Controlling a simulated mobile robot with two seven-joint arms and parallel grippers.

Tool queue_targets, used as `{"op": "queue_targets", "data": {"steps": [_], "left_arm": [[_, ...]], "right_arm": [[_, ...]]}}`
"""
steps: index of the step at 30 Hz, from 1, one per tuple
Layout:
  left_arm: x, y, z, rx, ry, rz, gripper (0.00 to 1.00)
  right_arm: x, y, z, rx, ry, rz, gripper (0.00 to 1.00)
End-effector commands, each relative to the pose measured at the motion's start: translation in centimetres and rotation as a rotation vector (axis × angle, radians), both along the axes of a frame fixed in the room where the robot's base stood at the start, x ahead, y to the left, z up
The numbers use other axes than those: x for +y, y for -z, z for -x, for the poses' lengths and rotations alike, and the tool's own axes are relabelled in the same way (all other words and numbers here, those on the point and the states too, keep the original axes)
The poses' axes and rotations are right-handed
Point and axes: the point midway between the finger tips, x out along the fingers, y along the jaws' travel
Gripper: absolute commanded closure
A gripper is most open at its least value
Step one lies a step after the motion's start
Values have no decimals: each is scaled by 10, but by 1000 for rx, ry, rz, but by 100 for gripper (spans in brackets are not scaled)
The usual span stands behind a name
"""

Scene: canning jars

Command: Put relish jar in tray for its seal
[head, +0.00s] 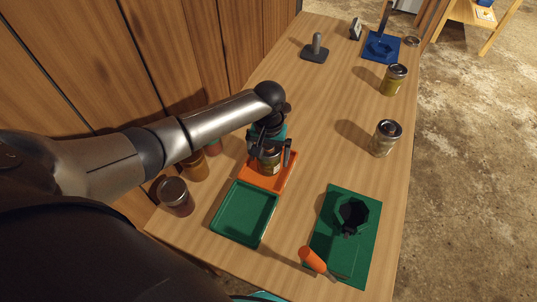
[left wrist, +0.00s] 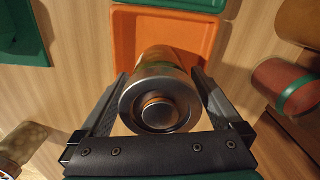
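A glass jar (head: 270,162) with a metal lid stands in the orange tray (head: 286,183). It may be the relish jar, but its contents are mostly hidden. In the left wrist view the jar's round lid (left wrist: 160,103) shows a small orange ring at its centre. My left gripper (head: 272,153) points down with one finger on each side of the jar. A narrow gap shows beside a finger, and the gripper looks open around the jar. The green tray (head: 245,212) is empty and lies just in front. My right gripper is not in view.
Jars with dark or reddish contents (head: 175,196) stand left of the trays. Two jars (head: 385,138) (head: 394,79) stand along the right edge. A green board (head: 330,245) with a dark ring and an orange-handled tool (head: 312,260) is front right. Mid-table is clear.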

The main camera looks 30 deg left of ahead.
Motion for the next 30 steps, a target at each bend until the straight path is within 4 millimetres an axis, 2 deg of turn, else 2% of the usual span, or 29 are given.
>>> {"op": "queue_targets", "data": {"steps": [5,7,21,25,30], "left_arm": [[0,-3,0,-1,0,0,0],[0,-9,-1,-2,1,-1,0],[0,-103,-1,-2,0,1,0],[0,-117,-1,-2,0,0,0],[0,-124,0,0,-1,0,0]], "right_arm": [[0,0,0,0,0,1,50],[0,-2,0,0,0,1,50],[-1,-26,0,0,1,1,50],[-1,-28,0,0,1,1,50],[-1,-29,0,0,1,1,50]]}}
